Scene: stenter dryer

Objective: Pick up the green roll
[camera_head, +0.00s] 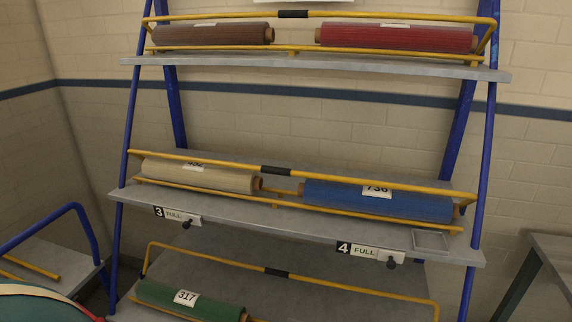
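The green roll (217,307) lies on the lowest visible shelf (330,300) of the rack, at its left side. It carries a white label reading 317, and its brown core end shows at the right. A yellow rail (212,258) with a black middle section runs above it. The bottom edge of the picture cuts off the front of that shelf. Neither of my grippers is in view.
The blue-framed rack holds a beige roll (200,177) and a blue roll (375,201) on the middle shelf. A brown roll (212,35) and a red roll (398,39) lie on top. A grey table (553,258) stands at right, a blue-railed cart (50,262) at left.

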